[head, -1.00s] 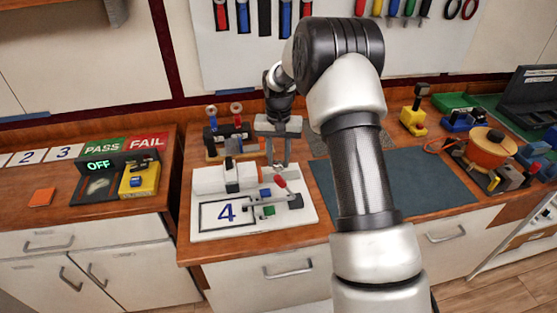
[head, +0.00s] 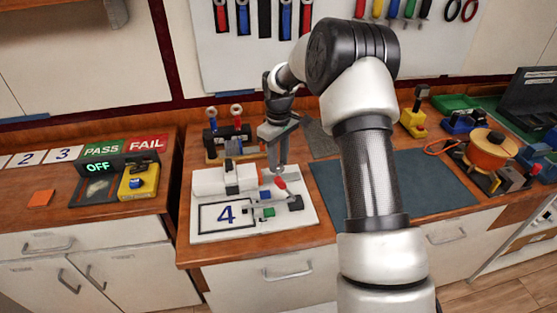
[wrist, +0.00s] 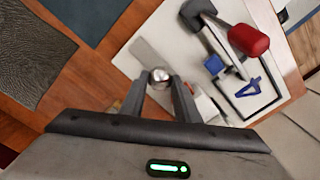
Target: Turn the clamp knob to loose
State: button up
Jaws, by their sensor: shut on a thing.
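The white fixture board (head: 238,236), marked with a blue 4, lies on the wooden counter. It carries a red-tipped handle (head: 280,183), a blue block (head: 264,195) and a green block (head: 268,212). My gripper (head: 277,168) points down at the board's back right part. In the wrist view, my gripper (wrist: 157,82) is shut on a shiny round metal knob (wrist: 159,77), which appears to be the clamp knob. The fingers hide part of it, and its setting cannot be read. The red handle (wrist: 249,41) stands apart, up and to the right.
A blue-grey mat (head: 432,185) lies to the right, partly behind my arm. The OFF display (head: 97,168) and a yellow switch box (head: 139,181) stand on the left counter.

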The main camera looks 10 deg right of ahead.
jog(key=shift+r+n, duration=0.1)
jog(key=shift+n, duration=1.8)
jog(key=o, duration=1)
jog(key=shift+o, duration=0.2)
notch_tip(320, 180, up, 17)
jog(key=shift+r+p, duration=0.2)
jog(key=shift+p, duration=0.1)
